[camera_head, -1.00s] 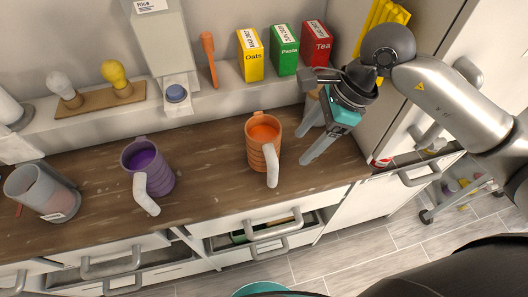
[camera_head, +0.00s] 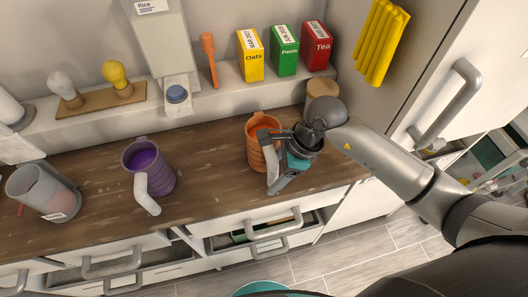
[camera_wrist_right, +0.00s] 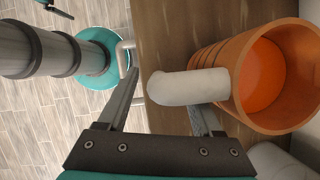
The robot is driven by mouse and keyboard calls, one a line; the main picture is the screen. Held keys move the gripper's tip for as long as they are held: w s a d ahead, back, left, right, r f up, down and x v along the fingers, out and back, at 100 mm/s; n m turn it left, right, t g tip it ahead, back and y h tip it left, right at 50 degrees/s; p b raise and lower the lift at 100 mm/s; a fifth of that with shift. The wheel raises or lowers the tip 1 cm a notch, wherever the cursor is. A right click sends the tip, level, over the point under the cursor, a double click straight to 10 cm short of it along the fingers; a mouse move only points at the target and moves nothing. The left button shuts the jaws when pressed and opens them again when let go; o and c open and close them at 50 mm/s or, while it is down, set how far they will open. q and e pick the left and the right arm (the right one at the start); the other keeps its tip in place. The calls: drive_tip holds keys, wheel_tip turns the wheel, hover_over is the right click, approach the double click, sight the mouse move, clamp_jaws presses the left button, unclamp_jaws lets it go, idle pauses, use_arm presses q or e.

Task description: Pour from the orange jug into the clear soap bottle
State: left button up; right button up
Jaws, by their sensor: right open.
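The orange jug (camera_head: 258,155) stands upright on the wooden counter with orange contents and a white handle (camera_wrist_right: 190,87). My right gripper (camera_head: 272,162) is at the jug's handle side, coming from the right. In the right wrist view my right gripper (camera_wrist_right: 165,90) is open, with the handle reaching between its fingertips. I cannot tell whether either finger touches it. A grey see-through container with a label (camera_head: 42,192) stands at the counter's left end; I cannot tell if it is the clear soap bottle. My left gripper is not in view.
A purple jug (camera_head: 148,168) stands between the see-through container and the orange jug. The shelf behind holds Oats (camera_head: 251,55), Pasta (camera_head: 284,50) and Tea (camera_head: 317,46) boxes. Drawers below stand partly open (camera_head: 262,226). A cabinet (camera_head: 425,70) bounds the right side.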

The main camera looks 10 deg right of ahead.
drive_tip(key=shift+f, duration=0.1)
clamp_jaws()
idle(0.5)
drive_tip(key=shift+w, duration=0.1)
idle(0.8)
